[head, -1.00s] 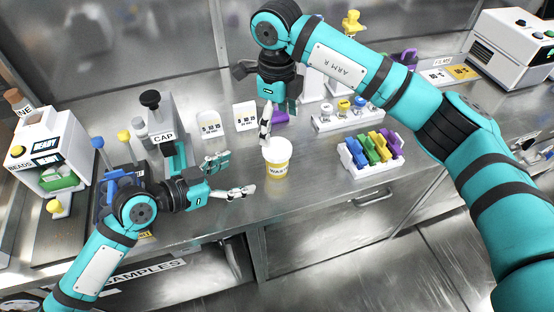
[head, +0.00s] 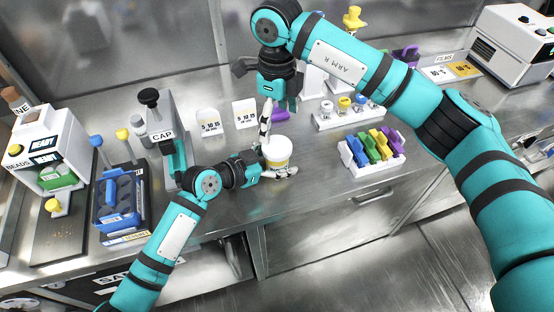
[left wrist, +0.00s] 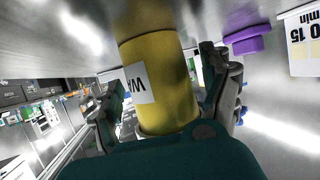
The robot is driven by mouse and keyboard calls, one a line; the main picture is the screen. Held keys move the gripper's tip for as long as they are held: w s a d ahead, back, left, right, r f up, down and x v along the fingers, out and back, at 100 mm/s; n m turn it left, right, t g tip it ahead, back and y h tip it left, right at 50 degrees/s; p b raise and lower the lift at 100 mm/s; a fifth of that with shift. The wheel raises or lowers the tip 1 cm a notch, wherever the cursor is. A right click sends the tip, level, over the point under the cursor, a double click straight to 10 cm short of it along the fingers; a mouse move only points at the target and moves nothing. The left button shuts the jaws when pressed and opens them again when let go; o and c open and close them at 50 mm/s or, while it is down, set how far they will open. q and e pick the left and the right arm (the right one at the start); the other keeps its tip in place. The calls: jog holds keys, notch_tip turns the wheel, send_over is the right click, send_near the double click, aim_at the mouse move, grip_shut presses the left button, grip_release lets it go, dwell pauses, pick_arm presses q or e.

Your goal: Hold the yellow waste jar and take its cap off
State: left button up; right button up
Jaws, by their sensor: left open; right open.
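The yellow waste jar (head: 277,160) stands upright near the counter's front edge, with its wide white cap (head: 277,148) on top. In the left wrist view the yellow jar body (left wrist: 172,110) and part of its label fill the middle. My left gripper (head: 272,172) is low at the jar, open, with one finger on each side of the body; I cannot tell if they touch it. My right gripper (head: 266,128) points down from above, open, its fingertips close to the cap's left and back side. Part of the jar's lower body is hidden by my left gripper.
A white rack with coloured clips (head: 372,150) stands right of the jar, and a small tray of vials (head: 347,112) behind it. Two labelled cards (head: 244,115) stand behind left. A purple object (left wrist: 246,40) lies behind the jar. A blue rack (head: 121,200) is at left.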

aim_at(277, 146)
pick_arm(q)
grip_shut()
pick_arm(e)
jog(key=m, duration=0.3)
jog(key=shift+m, duration=0.3)
jog(key=m, duration=0.8)
jog(key=shift+m, duration=0.4)
jog(key=m, duration=0.5)
jog(key=shift+f+m, duration=0.3)
jog(key=shift+f, duration=3.7)
